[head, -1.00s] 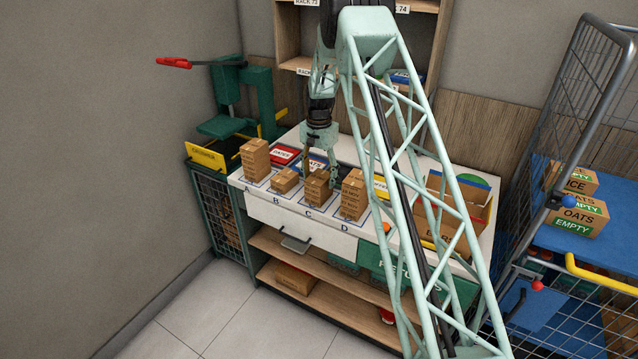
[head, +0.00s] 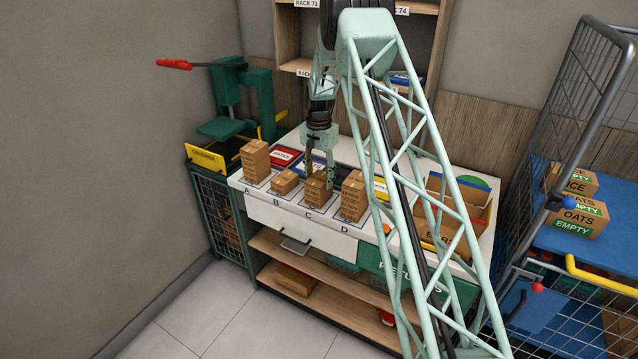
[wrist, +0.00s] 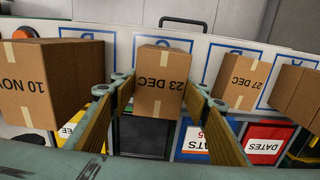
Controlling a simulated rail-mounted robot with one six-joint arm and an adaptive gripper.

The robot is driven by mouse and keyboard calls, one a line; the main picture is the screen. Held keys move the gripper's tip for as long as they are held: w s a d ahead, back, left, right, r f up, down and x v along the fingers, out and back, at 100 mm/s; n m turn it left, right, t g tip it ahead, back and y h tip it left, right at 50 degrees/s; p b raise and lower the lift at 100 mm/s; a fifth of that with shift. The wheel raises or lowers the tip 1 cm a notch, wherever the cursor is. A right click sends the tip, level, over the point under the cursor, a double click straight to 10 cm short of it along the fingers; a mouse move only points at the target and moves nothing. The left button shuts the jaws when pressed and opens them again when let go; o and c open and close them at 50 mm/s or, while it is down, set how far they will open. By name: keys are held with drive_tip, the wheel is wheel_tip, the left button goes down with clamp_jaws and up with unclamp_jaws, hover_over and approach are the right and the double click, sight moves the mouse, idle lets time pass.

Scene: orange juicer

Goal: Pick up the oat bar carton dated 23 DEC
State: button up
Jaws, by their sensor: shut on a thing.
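The carton dated 23 DEC (wrist: 161,85) is a brown box with a pale tape strip, upright between my fingers in the wrist view. In the head view this carton (head: 317,194) is at spot C on the white counter. My gripper (head: 319,174) reaches down from above and is shut on it. In the wrist view the gripper's two fingers (wrist: 160,92) flank the box. I cannot tell whether its base touches the counter.
The taller 10 NOV carton (wrist: 50,85) stands close beside at D (head: 354,200). The smaller 27 DEC carton (wrist: 242,82) is at B (head: 284,182). Another tall carton (head: 255,163) stands at A. Coloured labelled bins, including a red DATES bin (head: 283,157), sit behind the row.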

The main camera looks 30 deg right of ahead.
sight(319, 178)
drive_tip(key=shift+r, duration=0.15)
drive_tip(key=shift+r+b, duration=0.55)
drive_tip(key=shift+r, duration=4.3)
